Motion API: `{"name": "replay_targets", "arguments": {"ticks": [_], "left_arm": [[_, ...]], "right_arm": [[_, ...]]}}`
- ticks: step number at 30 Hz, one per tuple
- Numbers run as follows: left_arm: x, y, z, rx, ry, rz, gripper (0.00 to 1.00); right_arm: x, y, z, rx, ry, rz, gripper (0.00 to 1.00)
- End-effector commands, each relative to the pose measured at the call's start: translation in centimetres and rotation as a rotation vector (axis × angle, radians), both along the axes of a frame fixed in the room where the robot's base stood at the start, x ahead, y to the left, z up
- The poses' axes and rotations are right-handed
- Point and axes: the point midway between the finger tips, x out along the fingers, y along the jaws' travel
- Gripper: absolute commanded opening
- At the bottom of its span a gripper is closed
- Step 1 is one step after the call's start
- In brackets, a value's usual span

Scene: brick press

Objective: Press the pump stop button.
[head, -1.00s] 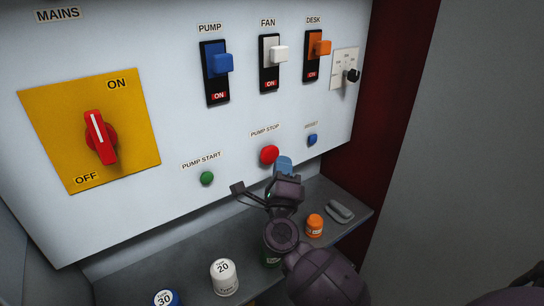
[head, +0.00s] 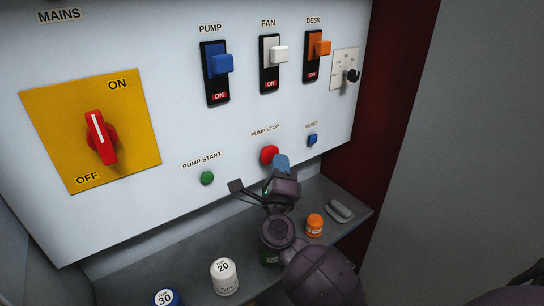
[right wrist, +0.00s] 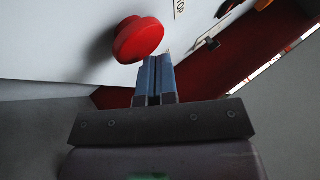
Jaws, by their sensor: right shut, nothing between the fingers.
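The red pump stop button (head: 268,154) is a round mushroom head on the white panel, under the label PUMP STOP. It also shows large in the right wrist view (right wrist: 138,40), above and left of the fingertips. My right gripper (head: 281,162) is shut and empty, its blue fingertips just beside the button's right side in the head view. The fingertips show in the right wrist view (right wrist: 155,62) close together near the button's lower right. I cannot tell whether they touch it. My left gripper is not in view.
The green pump start button (head: 207,178) is left of the red one, and a small blue reset button (head: 312,140) is right. Switches and a yellow mains plate (head: 60,115) are above and left. Below, a grey shelf (head: 195,285) holds a white container (head: 224,276) and an orange one (head: 314,225).

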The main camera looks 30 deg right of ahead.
Motion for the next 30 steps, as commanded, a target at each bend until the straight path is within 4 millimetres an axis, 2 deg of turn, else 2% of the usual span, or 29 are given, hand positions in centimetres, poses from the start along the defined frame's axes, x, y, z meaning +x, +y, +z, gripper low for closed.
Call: {"name": "replay_targets", "arguments": {"ticks": [30], "left_arm": [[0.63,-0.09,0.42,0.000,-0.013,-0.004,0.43]], "right_arm": [[0.50,0.04,0.01,0.000,0.000,0.000,0.00]]}}
